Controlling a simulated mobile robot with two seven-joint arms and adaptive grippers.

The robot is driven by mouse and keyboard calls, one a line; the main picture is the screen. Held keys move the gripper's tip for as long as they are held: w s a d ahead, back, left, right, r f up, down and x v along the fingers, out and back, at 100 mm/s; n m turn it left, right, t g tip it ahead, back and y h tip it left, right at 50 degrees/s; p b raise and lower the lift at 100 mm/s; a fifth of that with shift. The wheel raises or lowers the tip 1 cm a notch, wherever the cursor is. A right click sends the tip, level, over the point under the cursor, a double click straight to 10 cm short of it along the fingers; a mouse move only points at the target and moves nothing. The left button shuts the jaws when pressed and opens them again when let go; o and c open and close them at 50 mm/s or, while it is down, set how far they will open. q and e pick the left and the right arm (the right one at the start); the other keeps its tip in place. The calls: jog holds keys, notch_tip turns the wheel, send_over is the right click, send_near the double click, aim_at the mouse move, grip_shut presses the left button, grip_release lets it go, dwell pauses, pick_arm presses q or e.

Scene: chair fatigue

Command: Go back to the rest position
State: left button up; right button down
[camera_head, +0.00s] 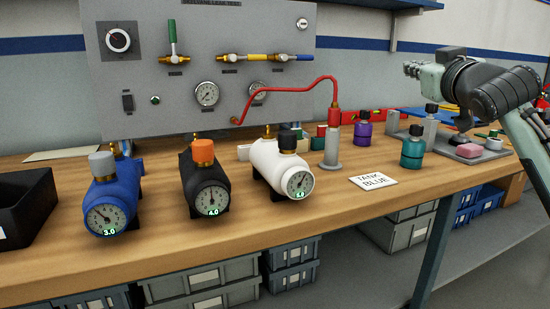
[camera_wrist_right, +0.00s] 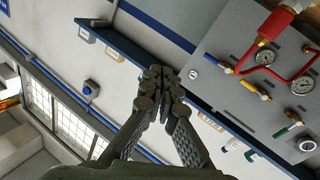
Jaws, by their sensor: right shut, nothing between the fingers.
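My right gripper (camera_head: 411,69) is raised at the right of the head view, above the back of the workbench (camera_head: 262,240), pointing left and clear of everything. In the right wrist view its fingers (camera_wrist_right: 157,82) are shut together with nothing between them. My left gripper is in neither view. On the bench stand a blue tank (camera_head: 115,199), a black tank (camera_head: 203,183) and a white tank (camera_head: 281,168), each with a round gauge. A red hose (camera_head: 290,90) runs from the grey panel (camera_head: 200,30) to a red and grey fitting (camera_head: 332,140).
A teal bottle (camera_head: 412,149), a purple bottle (camera_head: 363,133) and a clear bottle (camera_head: 430,127) stand at the right. A card reading TANK BLUE (camera_head: 373,180) lies in front of them. A black bin (camera_head: 25,205) is at the left end. Grey crates (camera_head: 200,283) sit below.

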jog(key=s+d+r+h, duration=0.2)
jog(key=s+d+h, duration=0.15)
jog(key=d, duration=0.85)
jog(key=s+d+f+n+g+h, duration=0.1)
jog(key=d+f+g, duration=0.25)
jog(key=f, duration=1.35)
jog(key=s+d+f+g+h, duration=0.1)
jog(key=d+f+g, duration=0.25)
jog(key=f, duration=1.35)
jog(key=s+d+f+n+g+h, duration=0.1)
jog(key=s+d+f+n+g, duration=0.2)
jog(key=s+f, duration=1)
jog(key=s+d+f+g+h, duration=0.1)
jog(key=s+d+f+g, duration=0.4)
jog(key=s+f, duration=0.85)
jog(key=s+a+f+m+y, duration=0.1)
jog(key=a+f+y, duration=0.1)
jog(key=a+f, duration=0.3)
jog(key=s+a+f+m+y, duration=0.2)
jog(key=a+f, duration=0.3)
jog(key=a, duration=0.8)
jog(key=s+a+f+m+y, duration=0.2)
jog(key=a+f, duration=0.3)
jog(key=a, duration=0.4)
jog(key=shift+s+a+f+g, duration=0.2)
jog(key=shift+a+f+g, duration=0.15)
jog(key=shift+f+g, duration=0.05)
